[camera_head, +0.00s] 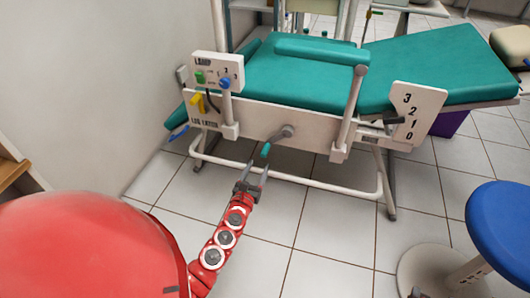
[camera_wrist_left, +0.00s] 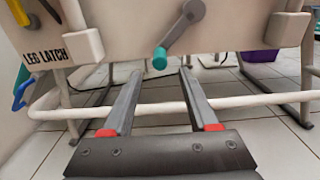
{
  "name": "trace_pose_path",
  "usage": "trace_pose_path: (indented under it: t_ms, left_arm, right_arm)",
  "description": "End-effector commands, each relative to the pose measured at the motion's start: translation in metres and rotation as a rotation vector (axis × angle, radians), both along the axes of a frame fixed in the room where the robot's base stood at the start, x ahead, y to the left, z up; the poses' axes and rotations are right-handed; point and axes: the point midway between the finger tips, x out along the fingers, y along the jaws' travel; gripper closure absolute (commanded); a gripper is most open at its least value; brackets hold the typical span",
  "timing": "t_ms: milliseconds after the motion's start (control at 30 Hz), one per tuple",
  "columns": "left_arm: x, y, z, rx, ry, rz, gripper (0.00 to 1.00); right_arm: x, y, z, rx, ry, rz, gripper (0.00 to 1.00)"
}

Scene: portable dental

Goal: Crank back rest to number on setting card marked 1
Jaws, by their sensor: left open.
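The crank (camera_head: 279,138) sits on the white side panel of the green chair (camera_head: 270,80), with its arm slanting down-left to a teal handle (camera_head: 265,151). In the left wrist view the teal handle (camera_wrist_left: 159,59) hangs ahead of the gap between my fingers. My left gripper (camera_head: 258,170) is open and empty, its fingertips close to the handle; I cannot tell whether they touch it. A white number plate (camera_head: 426,100) reads 3, 2, 1, 0 from top down; a black pointer (camera_head: 395,122) lies near the lower numbers. The back rest (camera_head: 440,62) extends right. My right gripper is out of view.
A white lamp box (camera_head: 215,72) and a yellow leg latch (camera_head: 197,103) sit left of the crank. White frame bars (camera_head: 320,184) run below the panel. A blue stool (camera_head: 500,225) stands at the lower right. Tiled floor between is clear.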

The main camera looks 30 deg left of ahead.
Motion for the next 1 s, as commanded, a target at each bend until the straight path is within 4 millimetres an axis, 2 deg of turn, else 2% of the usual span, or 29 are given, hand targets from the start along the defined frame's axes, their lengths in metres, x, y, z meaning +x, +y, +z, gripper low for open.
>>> trace_pose_path:
  t_ms: [200,400,600,900,1000]
  left_arm:
    - [0.042,0.011,0.000,-0.001,-0.004,0.003,0.40]
    - [0.070,0.018,-0.001,-0.001,-0.002,0.004,0.40]
    - [0.083,0.020,0.001,-0.001,-0.003,0.001,0.40]
    - [0.084,0.020,0.000,-0.001,-0.001,0.000,0.40]
    - [0.084,0.020,0.000,-0.001,-0.001,0.000,0.57]
  right_arm:
    - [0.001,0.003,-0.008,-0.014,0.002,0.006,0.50]
    - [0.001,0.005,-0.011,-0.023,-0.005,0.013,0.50]
    - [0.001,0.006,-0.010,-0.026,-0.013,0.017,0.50]
    - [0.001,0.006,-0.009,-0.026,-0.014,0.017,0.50]
    - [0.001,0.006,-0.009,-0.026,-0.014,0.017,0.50]
